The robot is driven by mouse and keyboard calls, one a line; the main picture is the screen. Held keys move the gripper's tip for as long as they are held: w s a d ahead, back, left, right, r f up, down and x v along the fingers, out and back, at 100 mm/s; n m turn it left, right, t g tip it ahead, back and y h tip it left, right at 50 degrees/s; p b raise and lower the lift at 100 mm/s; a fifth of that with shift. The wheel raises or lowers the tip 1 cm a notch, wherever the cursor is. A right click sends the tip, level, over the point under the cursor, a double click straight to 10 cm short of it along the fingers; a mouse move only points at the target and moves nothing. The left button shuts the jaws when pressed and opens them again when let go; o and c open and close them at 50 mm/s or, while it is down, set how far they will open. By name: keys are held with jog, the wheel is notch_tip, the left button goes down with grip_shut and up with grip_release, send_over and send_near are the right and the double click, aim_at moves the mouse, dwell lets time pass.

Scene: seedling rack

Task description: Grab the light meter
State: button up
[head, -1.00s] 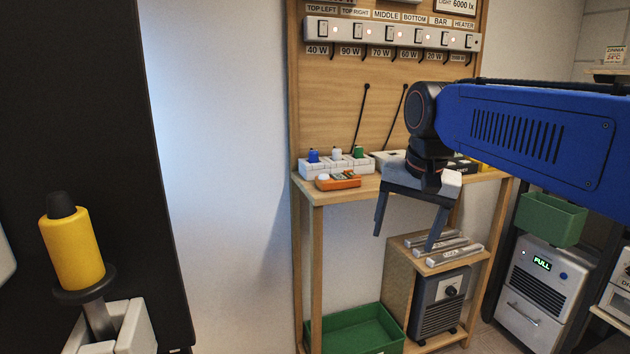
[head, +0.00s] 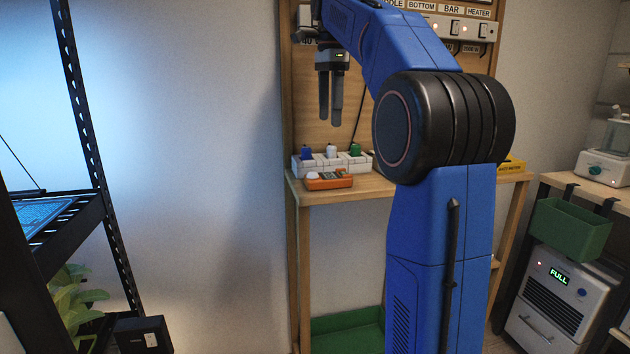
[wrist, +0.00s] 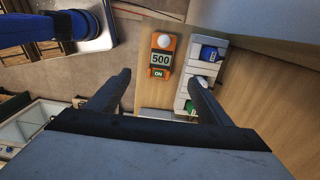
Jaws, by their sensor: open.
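The light meter (head: 329,180) is an orange handheld device with a white dome, lying near the front edge of the wooden bench (head: 350,194). In the wrist view the light meter (wrist: 162,56) shows a display reading 500 and a label reading ON. My gripper (head: 332,122) is open and empty, pointing down, above the bench and the light meter with a clear gap. In the wrist view my gripper (wrist: 160,78) has its fingers spread, with the meter appearing between and beyond the tips.
A white holder (head: 318,165) with blue, white and green-topped bottles stands right behind the meter. A pegboard with switches (head: 455,28) rises behind the bench. A green bin (head: 348,332) sits below. A black shelf rack (head: 95,150) stands at left.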

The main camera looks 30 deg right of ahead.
send_near(328, 176)
notch_tip(328, 176, down, 9)
jog(key=shift+d+f, duration=0.1)
jog(key=shift+f, duration=0.05)
dwell(0.7)
jog(key=shift+c, duration=0.5)
